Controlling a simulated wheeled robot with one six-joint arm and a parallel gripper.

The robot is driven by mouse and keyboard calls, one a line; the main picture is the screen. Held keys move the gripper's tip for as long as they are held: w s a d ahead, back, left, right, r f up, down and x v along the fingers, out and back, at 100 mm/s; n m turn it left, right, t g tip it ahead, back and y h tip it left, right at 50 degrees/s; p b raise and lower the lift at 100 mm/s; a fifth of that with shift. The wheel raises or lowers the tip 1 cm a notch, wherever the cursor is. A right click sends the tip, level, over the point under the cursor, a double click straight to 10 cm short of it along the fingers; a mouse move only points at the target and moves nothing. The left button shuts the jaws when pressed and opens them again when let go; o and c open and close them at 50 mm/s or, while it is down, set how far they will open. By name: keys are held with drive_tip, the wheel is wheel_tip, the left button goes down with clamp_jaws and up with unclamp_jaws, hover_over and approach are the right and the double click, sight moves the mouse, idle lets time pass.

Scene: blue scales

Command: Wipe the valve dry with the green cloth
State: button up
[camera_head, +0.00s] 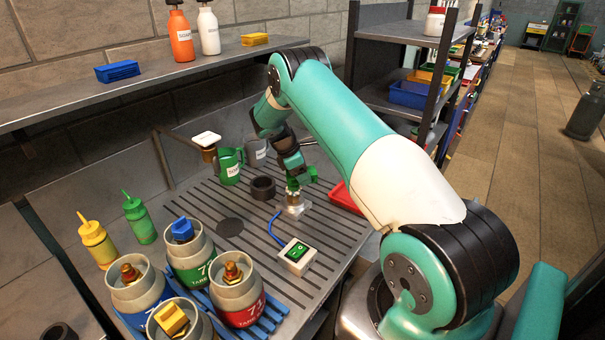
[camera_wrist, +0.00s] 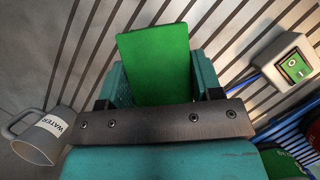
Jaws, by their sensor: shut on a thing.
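My gripper (camera_head: 297,172) is above the slotted bench, near its right side. In the wrist view my gripper (camera_wrist: 158,78) is shut on the green cloth (camera_wrist: 155,58), a flat green piece between the teal fingers. A small metal fitting (camera_head: 293,198) on a pale base stands just below the gripper; I cannot tell if the cloth touches it. I cannot tell which of these is the task's valve.
A switch box (camera_head: 297,257) with a blue cable stands in front of the fitting. A dark ring (camera_head: 263,188), a green jug (camera_head: 229,166) and a grey WATER jug (camera_wrist: 42,138) stand nearby. A red tray (camera_head: 345,198) lies right.

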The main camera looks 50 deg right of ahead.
drive_tip(key=shift+f+b, duration=0.35)
drive_tip(key=shift+f, duration=0.25)
idle(0.4)
drive_tip(key=shift+a, duration=0.15)
drive_tip(key=shift+w+a+r, duration=0.1)
drive_tip(key=shift+w+a, duration=0.4)
drive_tip(key=shift+a, duration=0.1)
drive_tip(key=shift+d, duration=0.1)
drive_tip(key=shift+s+d, duration=0.5)
drive_tip(key=shift+d, duration=0.15)
drive_tip(key=shift+w+a+f, duration=0.25)
drive_tip(key=shift+w+a, duration=0.2)
drive_tip(key=shift+a, duration=0.3)
drive_tip(key=shift+s, duration=0.1)
